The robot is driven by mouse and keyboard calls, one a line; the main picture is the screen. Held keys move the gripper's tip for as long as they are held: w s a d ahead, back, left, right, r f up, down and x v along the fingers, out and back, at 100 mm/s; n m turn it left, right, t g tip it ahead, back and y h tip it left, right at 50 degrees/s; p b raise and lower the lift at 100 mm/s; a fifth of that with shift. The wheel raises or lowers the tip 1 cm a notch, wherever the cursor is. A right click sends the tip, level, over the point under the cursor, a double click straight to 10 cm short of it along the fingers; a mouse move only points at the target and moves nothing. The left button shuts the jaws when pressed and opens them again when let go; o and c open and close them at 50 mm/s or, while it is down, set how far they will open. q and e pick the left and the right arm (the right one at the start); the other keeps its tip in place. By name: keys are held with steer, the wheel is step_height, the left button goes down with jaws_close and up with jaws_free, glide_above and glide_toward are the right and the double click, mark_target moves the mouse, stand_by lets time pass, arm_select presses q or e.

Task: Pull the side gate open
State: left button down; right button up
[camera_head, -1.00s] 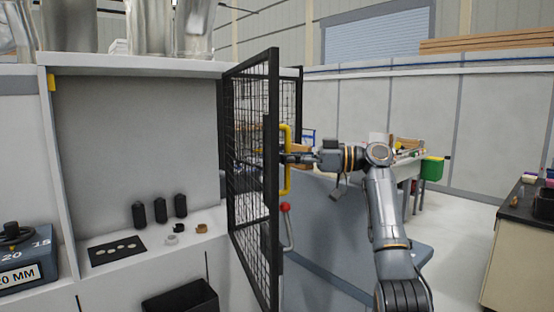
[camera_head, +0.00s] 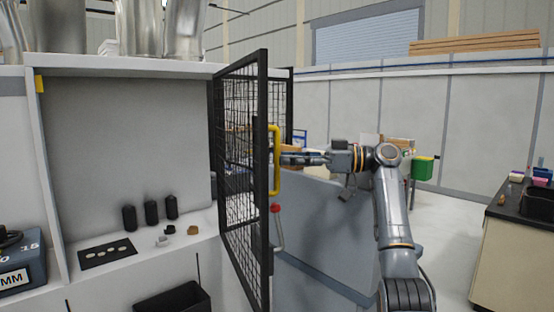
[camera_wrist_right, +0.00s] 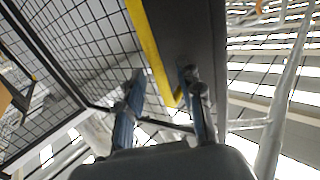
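The side gate (camera_head: 243,170) is a black-framed mesh panel. It stands swung out from the pale cabinet, seen at a steep angle. A yellow handle (camera_head: 276,160) is fixed upright on its outer edge. My right gripper (camera_head: 284,159) is level with the handle, just to its right. In the right wrist view my right gripper (camera_wrist_right: 160,85) has its two fingers well apart. The yellow handle (camera_wrist_right: 152,45) shows between and beyond the fingertips, and no grip on it is visible. My left gripper is out of view.
A red-knobbed lever (camera_head: 277,222) is below the handle.

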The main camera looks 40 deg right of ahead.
steer(key=v, duration=0.8)
stand_by(0.4)
